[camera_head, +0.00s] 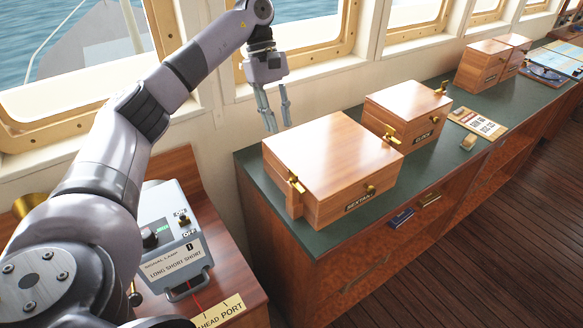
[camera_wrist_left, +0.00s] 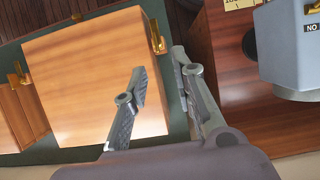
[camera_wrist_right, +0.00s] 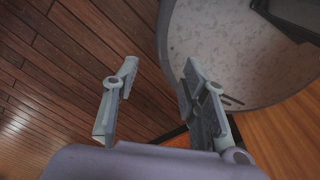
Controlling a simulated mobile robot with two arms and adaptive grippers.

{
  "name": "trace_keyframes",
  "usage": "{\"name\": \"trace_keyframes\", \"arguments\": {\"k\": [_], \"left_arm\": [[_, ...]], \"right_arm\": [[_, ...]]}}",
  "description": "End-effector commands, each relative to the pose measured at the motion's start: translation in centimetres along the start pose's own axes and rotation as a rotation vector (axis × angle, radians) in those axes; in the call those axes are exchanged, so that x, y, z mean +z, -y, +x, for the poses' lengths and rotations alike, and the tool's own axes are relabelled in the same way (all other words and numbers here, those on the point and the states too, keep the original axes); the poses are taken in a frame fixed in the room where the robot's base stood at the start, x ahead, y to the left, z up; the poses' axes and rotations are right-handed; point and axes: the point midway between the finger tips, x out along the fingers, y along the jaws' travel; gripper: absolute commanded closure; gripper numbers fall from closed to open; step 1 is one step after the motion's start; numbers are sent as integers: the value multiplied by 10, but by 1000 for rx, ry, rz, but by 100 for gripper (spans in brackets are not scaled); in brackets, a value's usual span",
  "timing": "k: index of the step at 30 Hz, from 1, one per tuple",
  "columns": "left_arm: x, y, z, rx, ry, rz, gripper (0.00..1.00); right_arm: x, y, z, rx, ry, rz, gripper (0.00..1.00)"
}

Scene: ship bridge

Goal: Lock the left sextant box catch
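The wooden sextant box (camera_head: 312,150), with a "SEXTANT" label, stands with its lid down on the green-topped cabinet. Its brass left catch (camera_head: 296,184) is on the left side near the front corner. In the left wrist view the box (camera_wrist_left: 90,75) fills the left and the catch (camera_wrist_left: 156,38) is at its top right edge. I cannot tell whether it is locked. My left gripper (camera_head: 278,126) is open and empty, above and behind the box's left rear corner; its fingers (camera_wrist_left: 158,72) are spread in the left wrist view. My right gripper (camera_wrist_right: 158,66) is open and empty over the floor.
A brass right catch (camera_head: 391,134) and front knob (camera_head: 370,190) are on the box. A second wooden box (camera_head: 405,105) stands close to its right. A signal lamp unit (camera_head: 170,240) stands on the wooden desk at left. Windows line the wall behind.

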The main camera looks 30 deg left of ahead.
Motion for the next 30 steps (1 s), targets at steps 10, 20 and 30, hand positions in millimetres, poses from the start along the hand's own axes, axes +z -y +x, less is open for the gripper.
{"name": "trace_keyframes", "arguments": {"k": [10, 20, 30], "left_arm": [[3, 1, 73, -4, 2, -1, 75], [2, -1, 121, 1, 1, 0, 75], [1, -1, 128, 2, 1, 0, 75]], "right_arm": [[-29, -3, -26, 3, -44, -2, 60], [-31, -4, -41, 4, -44, -2, 60], [-15, 0, -42, -1, -20, -1, 60]]}}
